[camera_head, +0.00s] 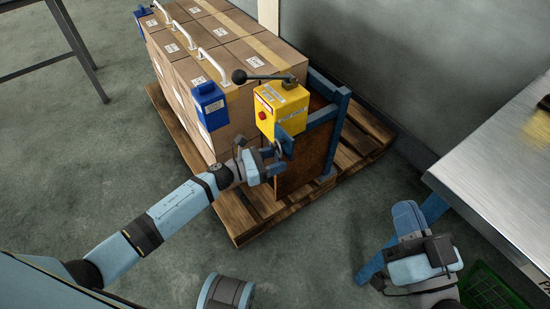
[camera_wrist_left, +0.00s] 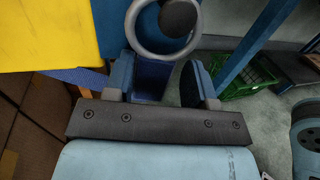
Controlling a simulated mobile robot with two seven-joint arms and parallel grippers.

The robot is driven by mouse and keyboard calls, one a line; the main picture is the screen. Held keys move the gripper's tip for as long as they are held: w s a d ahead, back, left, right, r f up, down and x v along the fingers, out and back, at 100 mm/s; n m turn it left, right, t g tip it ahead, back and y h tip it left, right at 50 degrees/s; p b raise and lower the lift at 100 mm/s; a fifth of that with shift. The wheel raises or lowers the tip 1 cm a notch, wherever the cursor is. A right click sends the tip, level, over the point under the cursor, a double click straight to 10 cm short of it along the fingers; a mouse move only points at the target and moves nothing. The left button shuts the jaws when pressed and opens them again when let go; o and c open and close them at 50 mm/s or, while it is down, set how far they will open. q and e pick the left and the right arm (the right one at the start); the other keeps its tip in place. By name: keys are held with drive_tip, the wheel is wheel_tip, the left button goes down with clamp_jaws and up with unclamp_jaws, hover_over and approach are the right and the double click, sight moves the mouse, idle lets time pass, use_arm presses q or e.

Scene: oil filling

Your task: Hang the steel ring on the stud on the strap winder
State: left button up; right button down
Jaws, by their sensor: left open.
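The strap winder is a yellow box (camera_head: 283,107) with a red button and a black-knobbed lever. Its yellow side also fills the upper left of the left wrist view (camera_wrist_left: 45,35). The steel ring (camera_wrist_left: 142,45) is around the dark round end of the stud (camera_wrist_left: 178,18), in front of a blue plate. In the head view my left gripper (camera_head: 277,157) is just below the yellow box. My right gripper (camera_head: 405,235) is at lower right; its jaws are unclear.
Strapped cartons (camera_head: 215,55) stand on a wooden pallet (camera_head: 240,215) behind and left of the winder. A metal-topped table (camera_head: 500,165) is at right, with a green crate (camera_head: 490,290) beneath. Open floor lies in front of the pallet.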

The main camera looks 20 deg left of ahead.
use_arm(q)
drive_tip(key=shift+w+a+r, duration=0.15)
drive_tip(key=shift+w+a, duration=0.1)
drive_tip(key=shift+a, duration=0.05)
use_arm(e)
drive_tip(key=shift+r, duration=0.1)
use_arm(q)
drive_tip(key=shift+s+a, duration=0.1)
drive_tip(key=shift+a, duration=0.1)
drive_tip(key=p+v, duration=0.1)
drive_tip(key=v, duration=1.2)
drive_tip(key=shift+s+p, duration=0.3)
drive_tip(key=shift+p, duration=0.05)
use_arm(e)
drive_tip(key=shift+d+h, duration=0.25)
drive_tip(key=shift+h, duration=0.05)
use_arm(q)
drive_tip(key=shift+d, duration=0.1)
use_arm(e)
drive_tip(key=shift+w, duration=0.15)
